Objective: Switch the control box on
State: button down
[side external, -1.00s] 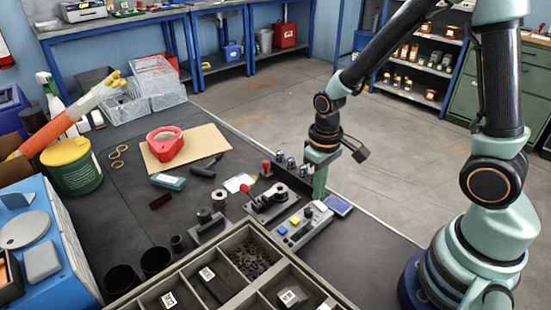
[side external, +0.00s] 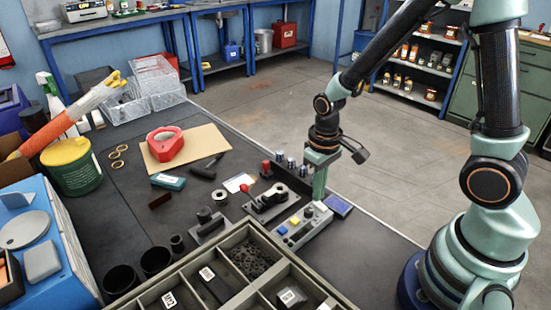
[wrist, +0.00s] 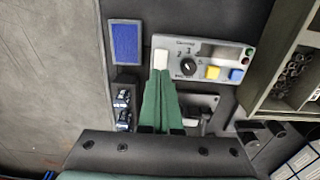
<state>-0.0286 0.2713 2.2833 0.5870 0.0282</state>
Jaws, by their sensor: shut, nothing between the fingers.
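The control box (side external: 303,226) is a light grey panel on the dark bench, behind the compartment tray. In the wrist view the control box (wrist: 203,49) carries a white rocker or button (wrist: 161,58) at its left end, a black dial (wrist: 187,66), a yellow button (wrist: 212,73) and a blue button (wrist: 236,75). My gripper (side external: 318,197) points down at the box's far right end. In the wrist view my gripper's green fingers (wrist: 160,74) are together and empty, with their tips beside the white part. I cannot tell whether they touch it.
A blue panel (wrist: 126,43) lies beside the box's white end. A fixture with a red-knobbed lever (side external: 270,198) stands close behind the box. The compartment tray (side external: 232,242) is in front. Several small blue-and-black parts stand near my gripper. The bench edge is close on the right.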

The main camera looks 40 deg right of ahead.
jog(key=shift+f, duration=0.75)
dwell(0.4)
jog(key=shift+r, duration=3.5)
jog(key=s+r+t, duration=0.3)
jog(key=r+t, duration=0.2)
jog(key=r, duration=0.9)
jog(key=shift+s+d+t, duration=0.2)
jog(key=shift+d+t, duration=0.1)
jog(key=shift+d, duration=0.15)
